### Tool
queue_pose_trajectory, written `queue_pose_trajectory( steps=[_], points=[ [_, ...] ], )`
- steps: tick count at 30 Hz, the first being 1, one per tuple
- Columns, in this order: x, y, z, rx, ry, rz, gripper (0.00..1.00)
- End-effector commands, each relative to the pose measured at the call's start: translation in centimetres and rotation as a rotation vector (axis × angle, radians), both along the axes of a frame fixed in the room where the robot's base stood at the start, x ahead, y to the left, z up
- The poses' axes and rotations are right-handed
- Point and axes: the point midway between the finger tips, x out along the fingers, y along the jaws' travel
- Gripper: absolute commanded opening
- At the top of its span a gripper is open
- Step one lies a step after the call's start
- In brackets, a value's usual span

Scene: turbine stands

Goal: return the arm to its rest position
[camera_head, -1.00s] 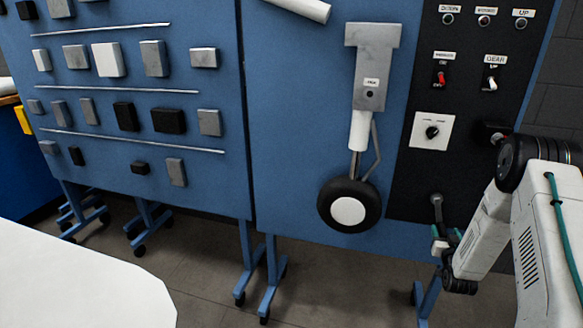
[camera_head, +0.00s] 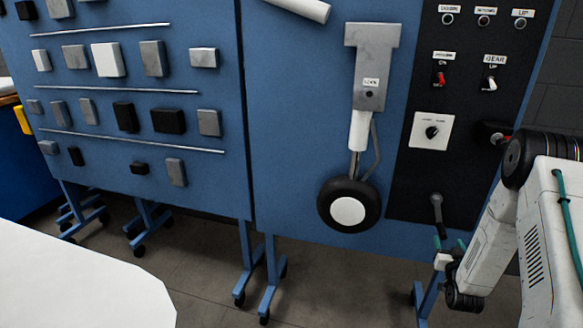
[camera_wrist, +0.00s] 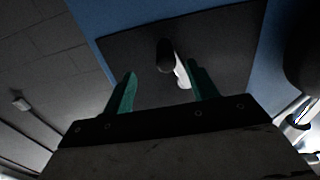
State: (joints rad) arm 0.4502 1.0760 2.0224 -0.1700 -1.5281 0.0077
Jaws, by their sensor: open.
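My gripper (camera_head: 451,245) is at the lower right in the head view, near the bottom edge of the black control panel (camera_head: 408,190). Its green fingers also show in the wrist view (camera_wrist: 160,90), apart and with nothing between their tips. A dark-knobbed lever (camera_head: 436,203) sticks out of the panel just above my gripper. In the wrist view the lever (camera_wrist: 170,58) stands beyond the fingers. I cannot tell whether they touch. My arm is folded at the right edge of the head view.
A wheel strut (camera_head: 360,130) hangs on the blue stand (camera_head: 300,130) left of the panel. Switches and a knob (camera_head: 431,132) sit higher on the panel. A white table (camera_head: 80,280) is at the lower left. Stand legs (camera_head: 428,295) are below my gripper.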

Motion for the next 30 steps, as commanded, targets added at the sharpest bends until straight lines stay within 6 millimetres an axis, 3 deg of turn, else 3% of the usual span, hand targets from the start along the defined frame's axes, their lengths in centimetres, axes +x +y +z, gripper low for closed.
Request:
queue_pose_trajectory(
  steps=[6,15,19,22,25,27,30],
  points=[
    [-1.2,0.4,0.0,0.0,0.0,0.0,0.58],
    [-1.3,0.4,0.0,0.0,0.001,0.0,0.58],
    [-1.3,0.4,-1.2,0.017,0.059,-0.001,0.58],
    [-2.1,0.5,-4.4,0.06,0.206,-0.007,0.58],
    [-4.2,1.1,-8.4,0.13,0.43,-0.017,0.58],
    [-5.6,1.5,-9.3,0.173,0.578,-0.024,0.58],
    [-7.5,2.6,-8.6,0.222,0.767,-0.026,0.58]
  ],
)
